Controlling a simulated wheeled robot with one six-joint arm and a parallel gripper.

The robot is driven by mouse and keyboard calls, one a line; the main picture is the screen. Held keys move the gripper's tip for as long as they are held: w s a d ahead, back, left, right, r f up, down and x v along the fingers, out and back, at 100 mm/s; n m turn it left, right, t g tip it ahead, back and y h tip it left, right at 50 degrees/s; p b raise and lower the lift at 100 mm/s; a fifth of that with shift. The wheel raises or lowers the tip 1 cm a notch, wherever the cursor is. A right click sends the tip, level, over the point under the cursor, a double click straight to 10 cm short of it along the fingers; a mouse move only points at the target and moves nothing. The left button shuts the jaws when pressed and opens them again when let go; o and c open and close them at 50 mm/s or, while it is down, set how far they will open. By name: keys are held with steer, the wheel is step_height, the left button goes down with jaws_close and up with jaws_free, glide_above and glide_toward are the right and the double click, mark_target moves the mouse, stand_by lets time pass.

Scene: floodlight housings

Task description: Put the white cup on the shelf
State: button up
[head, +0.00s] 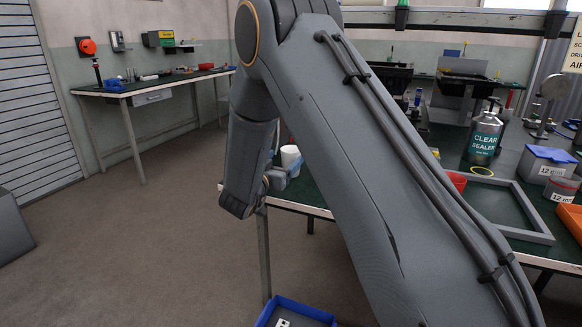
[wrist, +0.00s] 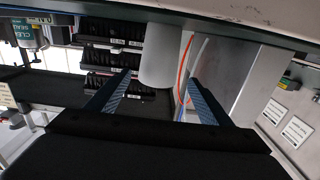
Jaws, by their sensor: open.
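The white cup (head: 291,156) stands near the left end of the green-topped bench (head: 290,193) in the head view, partly hidden by my arm. My gripper (head: 279,180) is just in front of it, mostly hidden behind its own wrist. In the wrist view, which is upside down, the cup (wrist: 160,58) is just beyond and between the open fingertips of my gripper (wrist: 159,76). Nothing is held.
A blue bin (head: 300,311) is low in front.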

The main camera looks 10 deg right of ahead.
mark_target(295, 149)
steer(key=x, duration=0.6)
steer(key=shift+s+d, duration=0.15)
steer(key=shift+r, duration=0.1)
steer(key=shift+c, duration=0.3)
steer(key=c, duration=1.1)
steer(key=shift+c, duration=0.2)
